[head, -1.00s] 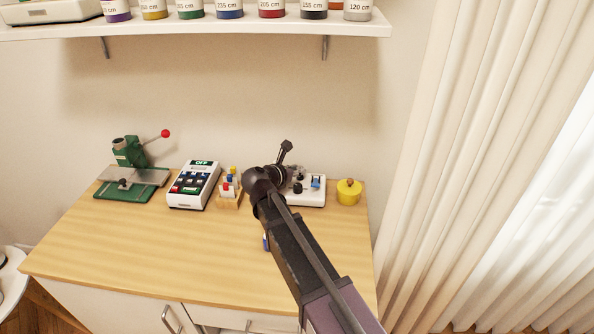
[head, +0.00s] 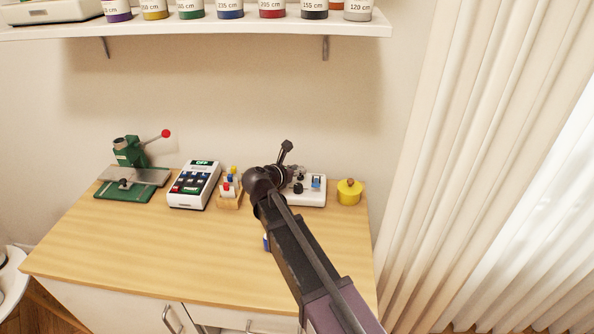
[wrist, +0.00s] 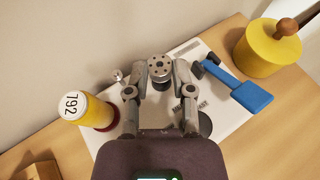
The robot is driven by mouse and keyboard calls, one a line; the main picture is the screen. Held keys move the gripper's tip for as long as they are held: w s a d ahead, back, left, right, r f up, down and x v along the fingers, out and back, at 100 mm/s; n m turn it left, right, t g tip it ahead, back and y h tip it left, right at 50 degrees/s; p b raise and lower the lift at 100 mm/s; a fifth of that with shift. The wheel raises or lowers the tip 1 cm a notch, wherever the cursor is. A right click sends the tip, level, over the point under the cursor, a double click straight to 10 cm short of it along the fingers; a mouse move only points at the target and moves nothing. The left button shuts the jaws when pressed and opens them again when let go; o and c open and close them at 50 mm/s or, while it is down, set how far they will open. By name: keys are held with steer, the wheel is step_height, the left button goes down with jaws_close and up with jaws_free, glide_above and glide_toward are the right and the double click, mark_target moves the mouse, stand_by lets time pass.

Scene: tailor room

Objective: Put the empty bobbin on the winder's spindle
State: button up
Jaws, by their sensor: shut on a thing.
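My gripper (wrist: 159,72) is shut on the bobbin (wrist: 159,67), a grey disc with small holes, held between the two fingertips in the wrist view. The winder (wrist: 215,95) has a white base and a blue lever (wrist: 250,96). The gripper and bobbin are over this base. The spindle cannot be made out, and whether the bobbin touches it cannot be told. In the head view the right part of the winder (head: 315,197) shows beside my arm, which hides the rest and the bobbin.
A yellow spool marked 792 (wrist: 88,112) stands left of the gripper. A yellow pot with a wooden knob (head: 348,193) is right of the winder. A small rack (head: 228,199), a keypad device (head: 193,187) and a green press (head: 130,175) stand left.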

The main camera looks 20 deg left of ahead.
steer(key=shift+f+b, duration=0.6)
stand_by(0.5)
steer(key=o, duration=0.4)
steer(key=shift+o, duration=0.2)
steer(key=shift+s+r, duration=0.1)
steer(key=p+v, duration=0.4)
steer(key=v, duration=0.6)
steer(key=shift+s, duration=0.35)
stand_by(0.6)
steer(key=shift+a, duration=0.1)
stand_by(0.7)
